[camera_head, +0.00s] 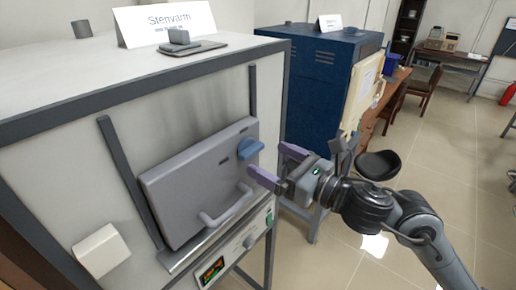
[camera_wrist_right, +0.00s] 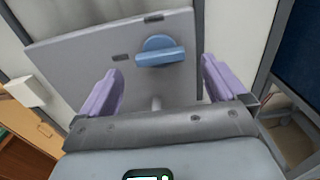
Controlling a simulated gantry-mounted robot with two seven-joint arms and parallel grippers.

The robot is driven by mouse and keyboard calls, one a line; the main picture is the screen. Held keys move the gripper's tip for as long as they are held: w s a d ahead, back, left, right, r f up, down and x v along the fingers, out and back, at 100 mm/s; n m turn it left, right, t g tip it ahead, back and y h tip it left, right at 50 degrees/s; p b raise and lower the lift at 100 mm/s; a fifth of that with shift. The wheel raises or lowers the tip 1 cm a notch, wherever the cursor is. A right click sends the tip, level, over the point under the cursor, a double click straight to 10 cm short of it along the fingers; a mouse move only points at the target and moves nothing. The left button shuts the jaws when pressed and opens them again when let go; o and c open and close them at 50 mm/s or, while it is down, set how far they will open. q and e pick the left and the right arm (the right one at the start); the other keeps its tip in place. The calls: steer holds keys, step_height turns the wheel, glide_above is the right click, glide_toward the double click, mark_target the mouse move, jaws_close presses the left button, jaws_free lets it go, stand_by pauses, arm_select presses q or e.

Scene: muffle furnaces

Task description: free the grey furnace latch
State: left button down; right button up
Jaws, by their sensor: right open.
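The grey furnace (camera_head: 60,115) stands at the left, its grey door (camera_head: 195,180) shut against the front. The blue latch (camera_head: 250,148) sits at the upper right of the door; in the right wrist view the latch (camera_wrist_right: 160,54) shows as a round base with a bar lying nearly level. A curved handle (camera_head: 228,208) is lower on the door. My right gripper (camera_head: 278,164) is open and empty, its purple fingers pointing at the door just right of the latch and apart from it. In the right wrist view the latch appears beyond and between the fingers. My left gripper is not in view.
A control panel with a lit display (camera_head: 212,270) is below the door. A blue furnace (camera_head: 318,90) with an open cream door (camera_head: 366,88) stands behind to the right. A black stool (camera_head: 378,165) is beyond my right arm. The tiled floor at right is mostly clear.

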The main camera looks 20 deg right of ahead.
mark_target(255, 152)
steer(key=shift+p+x, duration=0.45)
steer(key=shift+x, duration=1.9)
steer(key=shift+c, duration=0.2)
steer(key=c, duration=1)
